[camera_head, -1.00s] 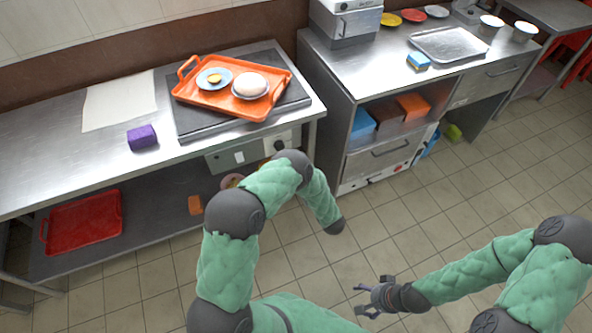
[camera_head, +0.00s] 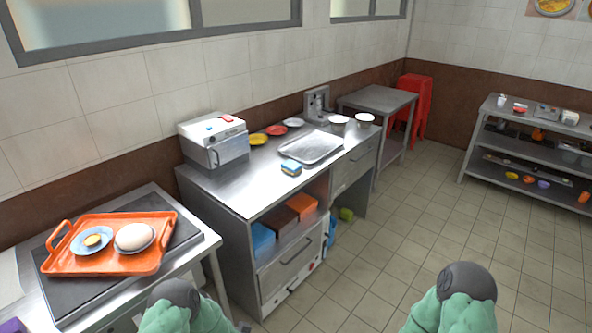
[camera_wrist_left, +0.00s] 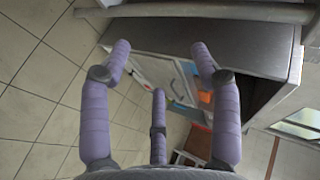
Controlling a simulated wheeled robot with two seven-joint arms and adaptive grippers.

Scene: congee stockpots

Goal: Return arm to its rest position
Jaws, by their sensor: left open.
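My left gripper (camera_wrist_left: 159,62) shows in the left wrist view with its purple fingers spread apart and nothing between them. Past the fingertips are the floor and a metal cabinet, with a gap between. In the head view, part of my left arm (camera_head: 185,312) is at the bottom edge, in front of the near counter, and part of my right arm (camera_head: 455,300) is at the bottom right above the floor. Both hands are outside the head view, so my right gripper is unseen.
An orange tray (camera_head: 70,265) with an egg-like item and a small dish is on the left counter. A steel cabinet (camera_head: 222,190) carries a metal tray (camera_head: 312,148) and a boxy appliance (camera_head: 213,140). A shelf unit (camera_head: 525,128) stands far right. Tiled floor (camera_head: 420,210) between is clear.

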